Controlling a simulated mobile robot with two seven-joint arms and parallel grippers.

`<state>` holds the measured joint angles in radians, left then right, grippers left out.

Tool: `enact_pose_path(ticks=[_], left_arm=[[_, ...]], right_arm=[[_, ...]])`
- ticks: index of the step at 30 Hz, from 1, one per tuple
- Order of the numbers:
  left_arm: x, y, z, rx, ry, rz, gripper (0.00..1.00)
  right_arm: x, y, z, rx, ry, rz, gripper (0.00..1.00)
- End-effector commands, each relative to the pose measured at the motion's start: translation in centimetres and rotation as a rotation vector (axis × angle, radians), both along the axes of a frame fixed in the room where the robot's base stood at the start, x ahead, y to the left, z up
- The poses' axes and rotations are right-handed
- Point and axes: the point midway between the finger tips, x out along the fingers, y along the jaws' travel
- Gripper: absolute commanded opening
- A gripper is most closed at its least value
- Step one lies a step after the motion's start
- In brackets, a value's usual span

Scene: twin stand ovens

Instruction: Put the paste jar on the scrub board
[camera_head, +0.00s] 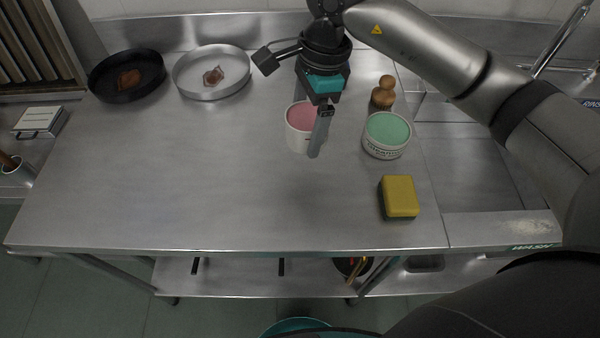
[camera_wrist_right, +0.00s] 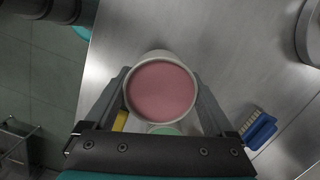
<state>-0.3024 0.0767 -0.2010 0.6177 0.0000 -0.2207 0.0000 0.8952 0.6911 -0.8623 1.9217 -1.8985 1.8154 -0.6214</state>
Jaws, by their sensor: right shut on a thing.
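A white jar with a pink top (camera_head: 300,117) stands upright between the fingers of my right gripper (camera_head: 310,125), near the middle of the steel table. In the right wrist view the gripper (camera_wrist_right: 160,100) has one finger on each side of this pink jar (camera_wrist_right: 160,93), shut on it. I cannot tell whether its base touches the table. A second white jar with a green top and lettering (camera_head: 387,134) stands to its right. I cannot tell which is the paste jar. I see nothing that is clearly the scrub board. My left gripper is not in view.
A yellow and dark green sponge (camera_head: 399,197) lies at front right, with a brown knobbed brush (camera_head: 383,93) behind the green jar. A black pan (camera_head: 127,75) and a steel pan (camera_head: 212,72) stand at back left. The table's front left is clear. A blue brush (camera_wrist_right: 259,130) shows in the wrist view.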

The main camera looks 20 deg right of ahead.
Motion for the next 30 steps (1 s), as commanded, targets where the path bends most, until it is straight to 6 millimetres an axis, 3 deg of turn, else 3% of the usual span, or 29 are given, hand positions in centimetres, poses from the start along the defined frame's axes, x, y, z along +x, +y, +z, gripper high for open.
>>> enact_pose_path(ticks=[12,21,26,30], left_arm=[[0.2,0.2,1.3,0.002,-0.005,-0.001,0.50],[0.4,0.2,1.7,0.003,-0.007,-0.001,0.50],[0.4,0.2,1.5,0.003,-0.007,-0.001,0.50],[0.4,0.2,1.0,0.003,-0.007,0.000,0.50]], right_arm=[[0.5,0.9,5.3,0.003,-0.004,-0.739,0.16],[0.5,1.0,7.3,0.001,-0.002,-1.069,0.16],[0.5,1.0,6.4,-0.001,0.003,-1.112,0.16],[0.4,1.0,3.1,-0.004,0.007,-1.115,0.16]])
